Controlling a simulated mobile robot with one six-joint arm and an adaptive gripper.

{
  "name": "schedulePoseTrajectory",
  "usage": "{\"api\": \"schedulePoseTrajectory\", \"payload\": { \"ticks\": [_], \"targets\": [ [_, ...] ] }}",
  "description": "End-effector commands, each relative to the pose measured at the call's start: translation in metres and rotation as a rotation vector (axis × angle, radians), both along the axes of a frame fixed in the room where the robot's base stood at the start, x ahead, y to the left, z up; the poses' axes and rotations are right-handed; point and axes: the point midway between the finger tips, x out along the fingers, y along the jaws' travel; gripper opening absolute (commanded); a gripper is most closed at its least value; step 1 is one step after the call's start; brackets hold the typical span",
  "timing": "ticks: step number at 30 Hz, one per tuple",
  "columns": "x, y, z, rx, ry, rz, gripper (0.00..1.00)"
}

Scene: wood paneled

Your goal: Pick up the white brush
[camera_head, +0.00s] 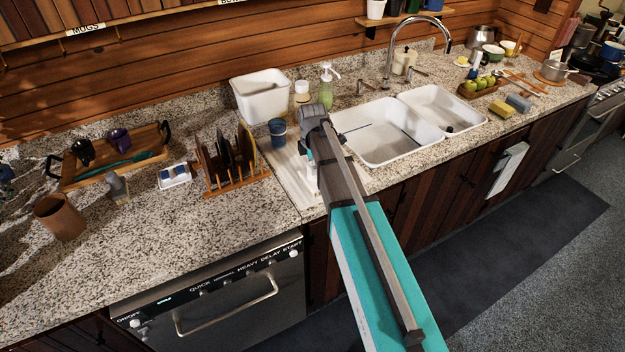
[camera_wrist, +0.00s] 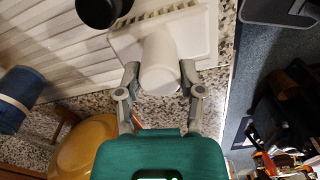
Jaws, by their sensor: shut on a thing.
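A smooth white cylinder, which I take for the white brush (camera_wrist: 160,66), stands out between the two grey fingers of my gripper (camera_wrist: 160,84) in the wrist view. The fingers press on it from both sides, and only its pale body shows; no bristles are seen. Behind it lies a white ribbed tray (camera_wrist: 202,38) by the drainboard; I cannot tell whether the brush touches it. In the head view my arm reaches over the drainboard left of the sink and hides my fingers and most of the brush.
A blue cup (camera_head: 278,133) stands on the back of the white drainboard (camera_head: 285,175). The double sink (camera_head: 385,140) is on the right. A white tub (camera_head: 262,95) and green soap bottle (camera_head: 326,92) stand behind.

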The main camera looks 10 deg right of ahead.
Motion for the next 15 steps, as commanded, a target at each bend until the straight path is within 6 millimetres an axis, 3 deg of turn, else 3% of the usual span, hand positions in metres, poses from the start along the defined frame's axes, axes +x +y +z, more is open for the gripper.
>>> {"api": "schedulePoseTrajectory", "payload": {
  "ticks": [15],
  "targets": [
    [0.0000,0.0000,0.0089,0.000,0.000,0.000,0.00]
  ]
}}
